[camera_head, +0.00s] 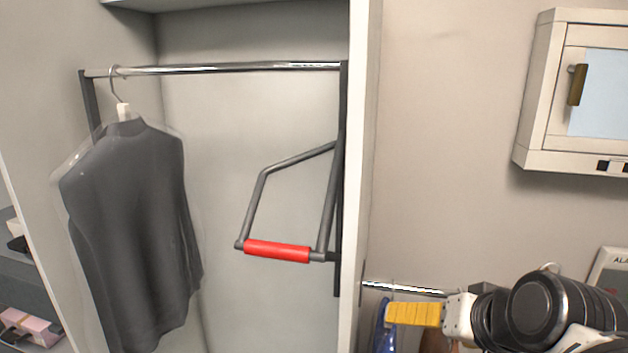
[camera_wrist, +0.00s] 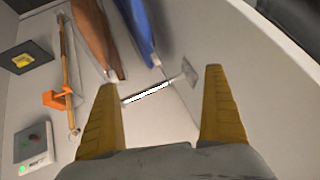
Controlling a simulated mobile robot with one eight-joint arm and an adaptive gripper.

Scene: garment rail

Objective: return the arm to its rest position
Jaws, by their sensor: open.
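My gripper (camera_head: 414,315) is at the lower right of the head view, with yellow fingers, in front of the wall right of the wardrobe. In the wrist view its two yellow fingers (camera_wrist: 163,105) stand wide apart with nothing between them in their grip. A short chrome rail (camera_wrist: 145,94) shows beyond the fingers; it also shows in the head view (camera_head: 402,288). A blue garment (camera_wrist: 136,28) and a brown garment (camera_wrist: 95,38) hang by that rail. In the head view the gripper partly hides them.
A dark garment in a clear cover (camera_head: 130,220) hangs on the wardrobe rail (camera_head: 220,69). A pull-down frame with a red handle (camera_head: 277,251) hangs inside the wardrobe. A wall cabinet (camera_head: 580,90) is at the upper right. An orange clip on a pole (camera_wrist: 58,97) and a small box (camera_wrist: 33,147) are at left in the wrist view.

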